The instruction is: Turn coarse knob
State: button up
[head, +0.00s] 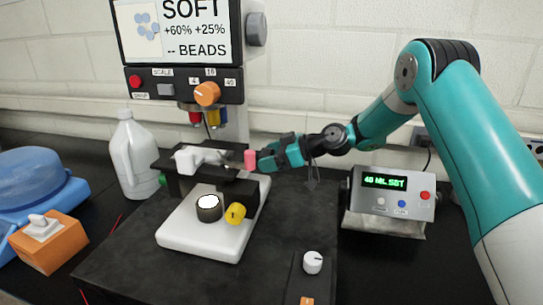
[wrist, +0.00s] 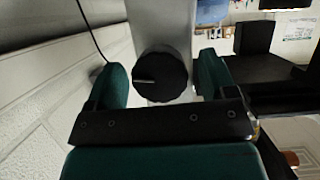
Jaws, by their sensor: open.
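A round black knob (wrist: 160,78) with a white pointer line shows in the wrist view, in front of a grey column (wrist: 165,25). It appears between the two teal fingers of my gripper (wrist: 163,82), with a visible gap on both sides. My gripper is open and empty. In the head view my gripper (head: 268,157) reaches in from the right, its tips beside a pink cylinder (head: 250,160) at the instrument's right side. I cannot tell whether this cylinder and the black knob are the same part. No writing is legible on either.
The instrument has a white base (head: 205,238), a yellow knob (head: 236,213) and an orange knob (head: 207,93) below its screen (head: 175,30). A display box (head: 390,195) stands right. A white bottle (head: 133,155) and orange block (head: 48,243) stand left.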

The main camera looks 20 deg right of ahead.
jog(key=c, duration=0.9)
jog(key=shift+f+m+g+y+b, duration=0.15)
jog(key=shift+m+g+y+b, duration=0.2)
jog(key=shift+m+b, duration=0.2)
jog(key=shift+d+m+g, duration=0.1)
jog(key=shift+m+g, duration=0.35)
jog(key=shift+m, duration=0.2)
jog(key=shift+r, duration=0.2)
jog(key=o, duration=0.9)
jog(key=b+v, duration=0.4)
jog(key=v, duration=1.3)
jog(key=shift+d, duration=0.3)
jog(key=shift+f, duration=0.15)
